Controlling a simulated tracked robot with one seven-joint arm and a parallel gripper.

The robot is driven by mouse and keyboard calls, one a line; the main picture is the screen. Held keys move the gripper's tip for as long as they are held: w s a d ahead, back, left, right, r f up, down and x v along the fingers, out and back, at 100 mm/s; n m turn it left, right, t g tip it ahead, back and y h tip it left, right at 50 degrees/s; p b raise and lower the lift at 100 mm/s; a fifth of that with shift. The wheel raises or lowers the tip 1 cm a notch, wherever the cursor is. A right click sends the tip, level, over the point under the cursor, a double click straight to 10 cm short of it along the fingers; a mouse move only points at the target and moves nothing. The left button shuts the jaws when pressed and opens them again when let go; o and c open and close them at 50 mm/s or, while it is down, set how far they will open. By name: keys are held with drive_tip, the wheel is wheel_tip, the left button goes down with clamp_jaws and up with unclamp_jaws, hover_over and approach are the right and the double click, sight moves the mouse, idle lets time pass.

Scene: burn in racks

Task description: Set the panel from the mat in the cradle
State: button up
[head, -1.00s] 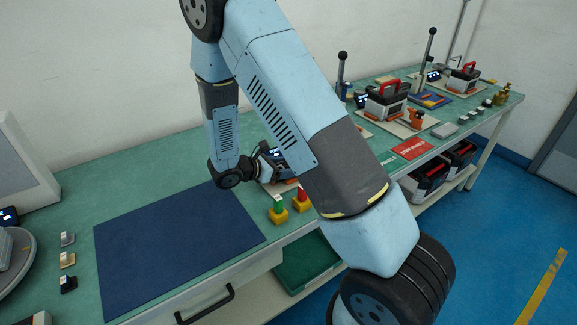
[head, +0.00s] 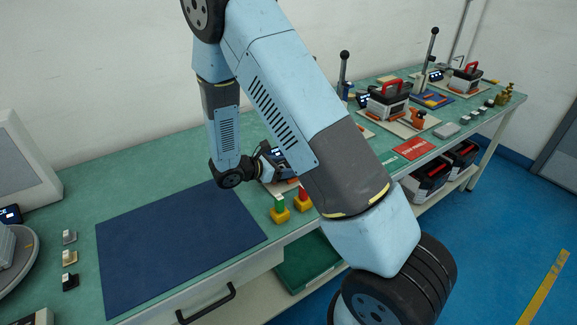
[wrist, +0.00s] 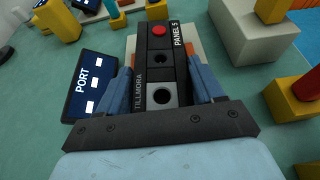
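The black panel (wrist: 160,67), marked PANEL 5 and TILLMORA with a red button, lies between the blue fingers of my gripper (wrist: 160,80) in the wrist view. The fingers lie close along its two long sides and seem shut on it. A pale and orange base (wrist: 190,46) shows partly under the panel; I cannot tell whether the panel is seated in a cradle there. In the head view my arm hides the fingertips and the panel. The dark blue mat (head: 180,245) is bare.
A screen reading PORT (wrist: 90,85) stands close left of the panel. Yellow boxes with a green button (head: 279,208) and a red button (head: 302,200) stand at the bench's front edge. Small connectors (head: 69,258) lie left of the mat. Other fixtures (head: 390,100) stand farther right.

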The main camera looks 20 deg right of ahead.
drive_tip(key=shift+o, duration=0.4)
drive_tip(key=v, duration=1.3)
drive_tip(key=shift+s+a+r, duration=0.15)
drive_tip(key=shift+a, duration=0.2)
drive_tip(key=s+d+r+m+g+y, duration=0.2)
drive_tip(key=s+d+r+m+y, duration=0.15)
drive_tip(key=d+r+m, duration=0.35)
drive_tip(key=s+d+r+m+g+y, duration=0.25)
drive_tip(key=s+d+r+m, duration=0.2)
drive_tip(key=r, duration=0.45)
drive_tip(key=s+d+r+m+t+y, duration=0.2)
drive_tip(key=s+r+m+t+y, duration=0.1)
drive_tip(key=s+r+m, duration=0.2)
drive_tip(key=s+d+r+m+t+y, duration=0.3)
drive_tip(key=s+r, duration=0.4)
drive_tip(key=s, duration=0.3)
drive_tip(key=shift+s+d+m+y, duration=0.25)
drive_tip(key=shift+m+y, duration=0.35)
drive_tip(key=shift+m, duration=0.35)
